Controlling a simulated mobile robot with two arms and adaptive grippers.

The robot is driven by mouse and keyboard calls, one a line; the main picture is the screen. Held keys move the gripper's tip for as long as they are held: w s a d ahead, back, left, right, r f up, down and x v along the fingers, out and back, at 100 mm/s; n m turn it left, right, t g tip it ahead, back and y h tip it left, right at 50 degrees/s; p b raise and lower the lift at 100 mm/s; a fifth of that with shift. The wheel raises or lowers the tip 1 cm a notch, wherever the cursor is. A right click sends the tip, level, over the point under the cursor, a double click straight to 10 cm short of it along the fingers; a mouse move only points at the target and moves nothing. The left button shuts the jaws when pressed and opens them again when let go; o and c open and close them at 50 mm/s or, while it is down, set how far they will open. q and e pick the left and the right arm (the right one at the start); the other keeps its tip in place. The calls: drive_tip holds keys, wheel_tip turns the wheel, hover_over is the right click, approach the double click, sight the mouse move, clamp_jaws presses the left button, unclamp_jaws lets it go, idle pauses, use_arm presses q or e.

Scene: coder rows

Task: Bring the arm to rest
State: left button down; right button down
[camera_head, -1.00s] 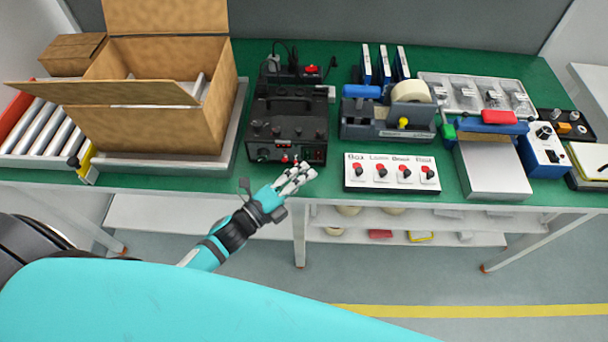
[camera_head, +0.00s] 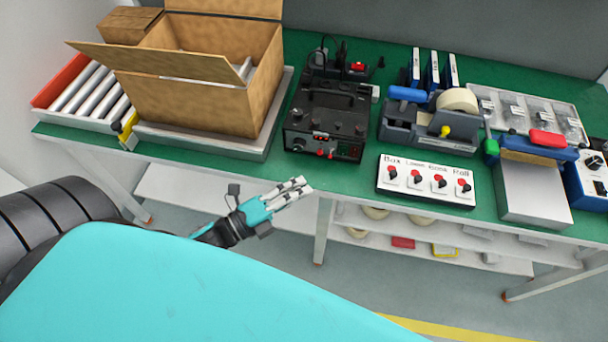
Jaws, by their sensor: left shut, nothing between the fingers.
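My left gripper (camera_head: 297,190) shows in the head view, with a teal and black wrist and pale fingers. It is shut and empty. It hangs in front of the green workbench's (camera_head: 170,160) front edge, below the black power unit (camera_head: 328,118) and left of the white switch panel (camera_head: 427,181). It appears apart from the bench. The rest of the left arm is mostly hidden behind my teal body. My right gripper is not in view.
An open cardboard box (camera_head: 205,75) stands on a grey platform at the left, beside a roller tray (camera_head: 88,92). A tape dispenser (camera_head: 432,122) and a metal block tool (camera_head: 532,190) stand at the right. A lower shelf (camera_head: 420,232) holds small items. Grey floor lies in front.

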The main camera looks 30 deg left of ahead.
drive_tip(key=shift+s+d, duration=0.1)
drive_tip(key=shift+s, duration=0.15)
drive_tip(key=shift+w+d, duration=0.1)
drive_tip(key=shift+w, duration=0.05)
